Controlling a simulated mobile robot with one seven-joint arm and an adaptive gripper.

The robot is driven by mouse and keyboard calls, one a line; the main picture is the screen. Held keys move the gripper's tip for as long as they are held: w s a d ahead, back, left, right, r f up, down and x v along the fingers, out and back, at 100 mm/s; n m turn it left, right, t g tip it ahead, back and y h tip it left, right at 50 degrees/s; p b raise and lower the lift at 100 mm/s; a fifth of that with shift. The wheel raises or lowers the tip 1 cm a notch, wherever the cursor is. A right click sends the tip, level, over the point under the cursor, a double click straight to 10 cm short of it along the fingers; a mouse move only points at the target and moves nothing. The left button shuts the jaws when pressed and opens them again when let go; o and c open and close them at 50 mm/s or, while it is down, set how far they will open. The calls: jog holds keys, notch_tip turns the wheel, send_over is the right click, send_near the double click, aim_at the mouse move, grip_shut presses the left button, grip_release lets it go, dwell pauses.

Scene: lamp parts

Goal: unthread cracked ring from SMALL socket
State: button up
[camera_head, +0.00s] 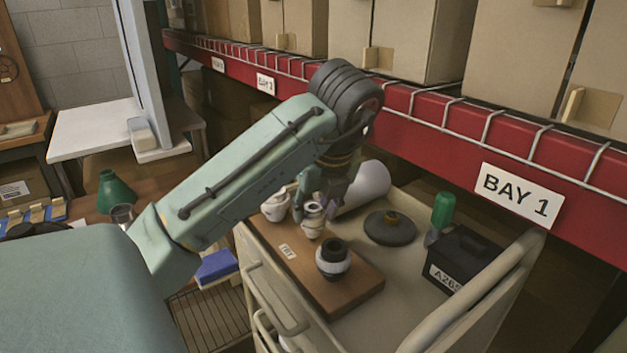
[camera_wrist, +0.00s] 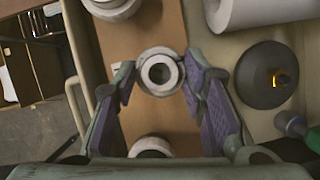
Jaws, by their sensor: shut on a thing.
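A brown wooden board (camera_head: 357,293) bears three sockets in a row. The small, pale middle socket with its ring (camera_head: 312,222) is under my gripper (camera_head: 316,200). In the wrist view my gripper (camera_wrist: 160,78) has its purple-padded fingers on either side of the pale ring (camera_wrist: 145,75), shut on it. The ring has a dark round hole and looks upright. I cannot make out a crack. A dark socket with a white ring (camera_head: 333,262) stands nearer the camera, partly visible in the wrist view (camera_wrist: 150,146). A white socket (camera_head: 274,207) stands at the board's far end.
The board lies on a beige cart top. A cart handle (camera_head: 490,280) and a red shelf beam (camera_head: 430,122) bound the space.

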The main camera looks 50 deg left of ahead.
jog(key=shift+w+d+f, duration=0.1)
jog(key=shift+d, duration=0.05)
jog(key=n+g, duration=0.1)
jog(key=n, duration=0.2)
jog(key=shift+w, duration=0.15)
jog(key=n+g, duration=0.1)
jog(key=n, duration=0.2)
jog(key=shift+w+n+g, duration=0.1)
jog(key=shift+n+g, duration=0.2)
jog(key=shift+n, duration=0.1)
